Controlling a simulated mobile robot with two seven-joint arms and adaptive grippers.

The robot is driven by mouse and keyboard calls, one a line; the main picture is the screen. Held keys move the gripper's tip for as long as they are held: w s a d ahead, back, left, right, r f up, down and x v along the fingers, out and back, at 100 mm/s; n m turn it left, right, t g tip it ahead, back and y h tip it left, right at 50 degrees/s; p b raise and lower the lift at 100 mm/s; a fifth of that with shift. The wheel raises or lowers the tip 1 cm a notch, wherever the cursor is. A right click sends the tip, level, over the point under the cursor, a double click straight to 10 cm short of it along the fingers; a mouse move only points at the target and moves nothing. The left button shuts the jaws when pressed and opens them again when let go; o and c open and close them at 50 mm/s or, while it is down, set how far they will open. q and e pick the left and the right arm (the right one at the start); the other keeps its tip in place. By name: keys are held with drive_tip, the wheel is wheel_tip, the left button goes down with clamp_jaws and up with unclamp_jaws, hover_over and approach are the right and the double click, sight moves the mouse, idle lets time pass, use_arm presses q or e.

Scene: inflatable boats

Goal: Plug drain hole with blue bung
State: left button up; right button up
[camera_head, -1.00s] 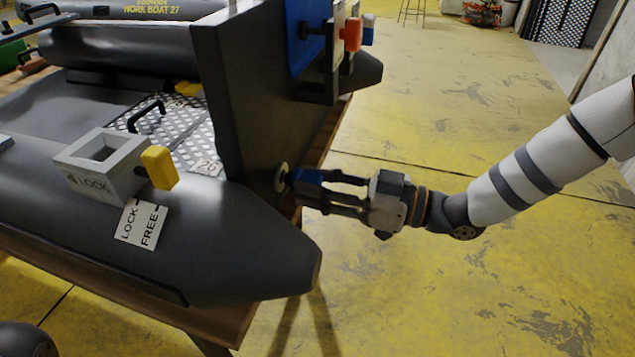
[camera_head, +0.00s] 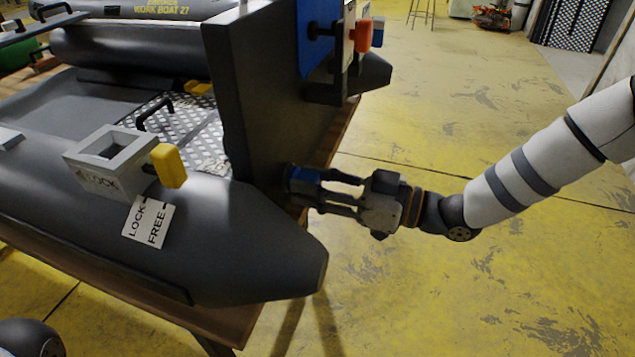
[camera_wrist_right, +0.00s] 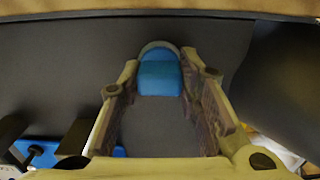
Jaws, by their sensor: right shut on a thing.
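The blue bung (camera_head: 302,180) is held between the fingers of my right gripper (camera_head: 318,189), low at the outer face of the boat's dark transom (camera_head: 254,95). In the right wrist view the bung (camera_wrist_right: 160,76) sits between both fingertips, with a grey round rim (camera_wrist_right: 159,46) just beyond it against the dark surface. The drain hole itself is hidden behind the bung and fingers. The bung's inner end is hidden, so I cannot tell how deep it sits. My left gripper is out of view.
The grey boat tube (camera_head: 270,245) ends just below and left of the right gripper. A grey lock box with a yellow handle (camera_head: 168,166) stands on the tube. A blue panel and red knob (camera_head: 362,35) are higher on the transom. Yellow floor at right is clear.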

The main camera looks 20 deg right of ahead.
drive_tip(key=shift+w+a, duration=0.1)
drive_tip(key=shift+a, duration=0.05)
drive_tip(key=o, duration=1.2)
